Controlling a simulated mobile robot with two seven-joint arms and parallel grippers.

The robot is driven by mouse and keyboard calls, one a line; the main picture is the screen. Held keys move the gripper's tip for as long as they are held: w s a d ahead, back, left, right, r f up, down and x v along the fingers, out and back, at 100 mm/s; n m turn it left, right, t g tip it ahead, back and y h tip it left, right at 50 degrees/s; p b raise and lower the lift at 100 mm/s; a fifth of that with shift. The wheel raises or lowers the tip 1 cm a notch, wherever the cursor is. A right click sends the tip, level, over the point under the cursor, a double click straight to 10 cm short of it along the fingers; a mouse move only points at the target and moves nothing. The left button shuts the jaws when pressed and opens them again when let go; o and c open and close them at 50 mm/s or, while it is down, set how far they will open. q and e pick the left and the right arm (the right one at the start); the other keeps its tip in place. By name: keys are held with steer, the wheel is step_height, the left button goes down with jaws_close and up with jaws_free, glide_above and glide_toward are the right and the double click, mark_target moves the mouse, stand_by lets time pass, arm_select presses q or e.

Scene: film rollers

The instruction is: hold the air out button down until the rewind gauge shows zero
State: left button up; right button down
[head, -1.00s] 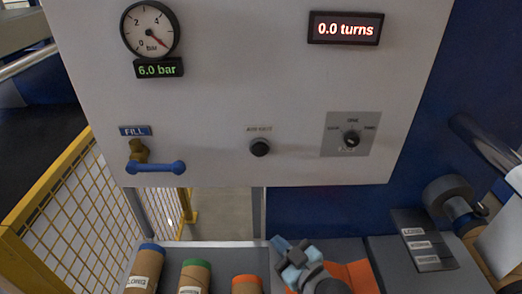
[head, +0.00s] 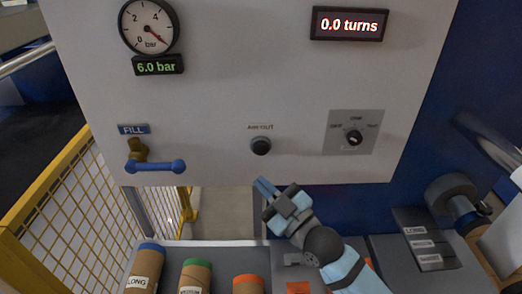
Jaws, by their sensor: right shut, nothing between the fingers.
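The air out button (head: 261,147) is a round black knob low in the middle of the pale panel, under its label. The pressure gauge (head: 148,27) has its needle at the lower right of the dial, and the green display (head: 158,65) under it reads 6.0 bar. A red display (head: 347,24) reads 0.0 turns. No gauge is legibly labelled rewind. My right gripper (head: 264,188) is shut and empty, below the button and apart from it, its fingertips pointing up and left. My left gripper is not in view.
A blue-handled fill valve (head: 155,166) sits at the panel's lower left, and a selector knob (head: 353,138) at the right. Cardboard tubes (head: 147,264) with coloured rims stand below. A yellow mesh fence (head: 65,200) is at left.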

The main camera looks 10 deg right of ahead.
mark_target(261, 149)
steer(key=w+d+b, duration=0.1)
steer(key=w+b, duration=0.1)
steer(key=w, duration=0.6)
steer(key=shift+w+d, duration=0.2)
steer(key=shift+d, duration=0.15)
stand_by(0.4)
stand_by(1.0)
steer(key=shift+w, duration=0.1)
steer(key=shift+w+d, duration=0.1)
steer(key=shift+w, duration=0.2)
steer(key=shift+w+d, duration=0.1)
steer(key=shift+w, duration=0.4)
stand_by(3.3)
